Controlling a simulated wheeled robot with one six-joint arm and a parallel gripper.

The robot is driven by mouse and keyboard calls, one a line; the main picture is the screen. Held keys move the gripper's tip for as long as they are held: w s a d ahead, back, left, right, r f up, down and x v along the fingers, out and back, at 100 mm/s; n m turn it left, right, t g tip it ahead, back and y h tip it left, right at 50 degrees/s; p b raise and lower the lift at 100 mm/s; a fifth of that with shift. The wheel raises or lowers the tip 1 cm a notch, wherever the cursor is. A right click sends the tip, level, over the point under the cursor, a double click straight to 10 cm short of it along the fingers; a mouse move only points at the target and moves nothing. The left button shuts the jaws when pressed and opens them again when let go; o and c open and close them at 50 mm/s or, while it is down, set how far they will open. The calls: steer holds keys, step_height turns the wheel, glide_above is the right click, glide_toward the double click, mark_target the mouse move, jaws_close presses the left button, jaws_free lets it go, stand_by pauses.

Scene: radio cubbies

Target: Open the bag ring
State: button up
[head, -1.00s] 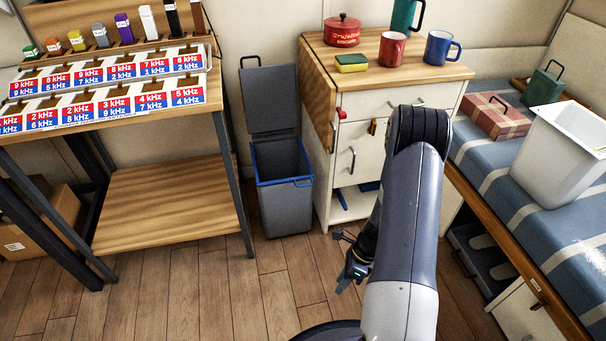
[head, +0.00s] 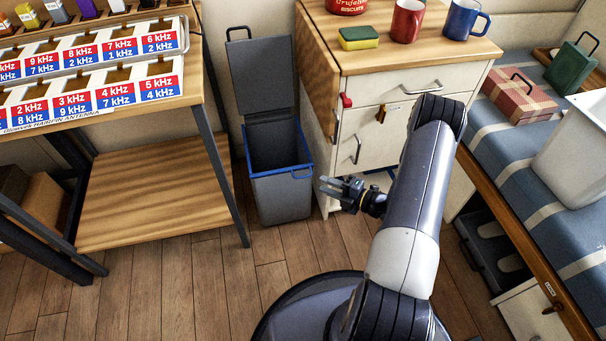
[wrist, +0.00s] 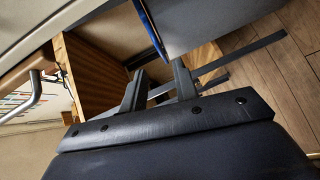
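The bag ring (head: 276,174) is a blue frame lying around the top rim of the grey bin (head: 280,200). A small blue loop (head: 302,174) sticks out at its front right corner. The bin's grey lid (head: 262,75) stands raised behind it. My gripper (head: 322,187) is just right of the bin, level with its upper part, fingers pointing left towards it. In the wrist view the two dark fingers (wrist: 158,80) are apart with nothing between them. A grey bin panel with a blue edge (wrist: 152,28) shows beyond them.
A white drawer cabinet (head: 375,130) with a wooden top stands close right of the bin. A wooden rack table (head: 150,190) stands to its left. A striped bench (head: 520,150) is at the right. Wooden floor (head: 200,285) in front of the bin is clear.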

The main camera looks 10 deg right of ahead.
mark_target(303, 177)
steer(key=b+x, duration=0.2)
steer(key=x, duration=0.7)
steer(key=shift+a, duration=0.1)
steer(key=shift+f, duration=0.1)
jaws_close()
